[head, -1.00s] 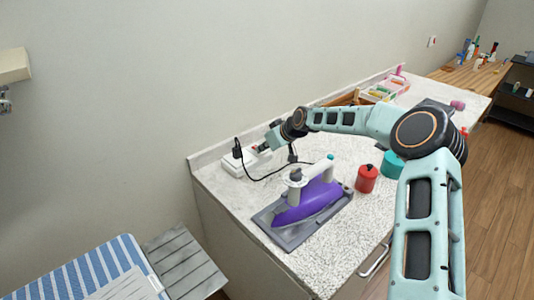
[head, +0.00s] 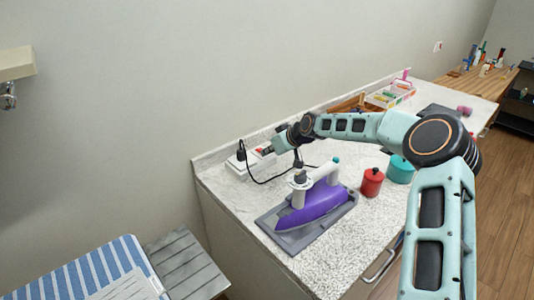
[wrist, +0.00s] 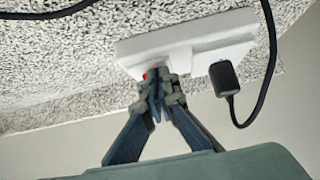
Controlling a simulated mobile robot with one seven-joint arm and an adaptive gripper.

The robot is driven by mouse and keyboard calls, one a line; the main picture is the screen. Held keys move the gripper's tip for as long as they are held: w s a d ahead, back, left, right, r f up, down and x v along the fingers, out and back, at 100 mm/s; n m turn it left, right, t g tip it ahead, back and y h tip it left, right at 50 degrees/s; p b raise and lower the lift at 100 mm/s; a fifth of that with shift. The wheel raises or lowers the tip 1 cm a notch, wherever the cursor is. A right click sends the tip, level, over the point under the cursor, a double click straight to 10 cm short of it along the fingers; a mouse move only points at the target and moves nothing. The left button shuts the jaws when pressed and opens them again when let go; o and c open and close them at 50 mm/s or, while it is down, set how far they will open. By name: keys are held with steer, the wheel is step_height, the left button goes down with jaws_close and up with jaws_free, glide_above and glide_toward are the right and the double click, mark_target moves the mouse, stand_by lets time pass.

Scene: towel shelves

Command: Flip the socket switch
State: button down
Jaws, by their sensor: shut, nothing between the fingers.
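The white socket strip (wrist: 200,38) lies on the speckled counter against the wall; it also shows in the head view (head: 236,167). A black plug (wrist: 224,78) sits in one end of it, with a black cord running off. A small red spot (wrist: 146,76), likely the switch, shows at the other end, partly hidden by my fingers. My gripper (wrist: 160,76) is shut and empty, its fingertips at the strip beside the red spot. I cannot tell whether they touch it, nor which way the switch is set.
A purple iron (head: 312,205) stands on a grey tray (head: 290,238) in front of the strip, the cord lying near it. A red canister (head: 372,182) and a teal canister (head: 400,169) stand to the right. A tray of colourful items (head: 390,95) is farther back.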

steer(key=shift+s+f+b, duration=0.1)
steer(key=shift+f+b, duration=0.4)
steer(key=shift+b, duration=0.35)
steer(key=shift+r, duration=0.3)
steer(key=shift+p, duration=0.3)
steer(key=shift+d+r, duration=0.1)
steer(key=shift+r, duration=0.7)
steer(key=shift+r, duration=0.1)
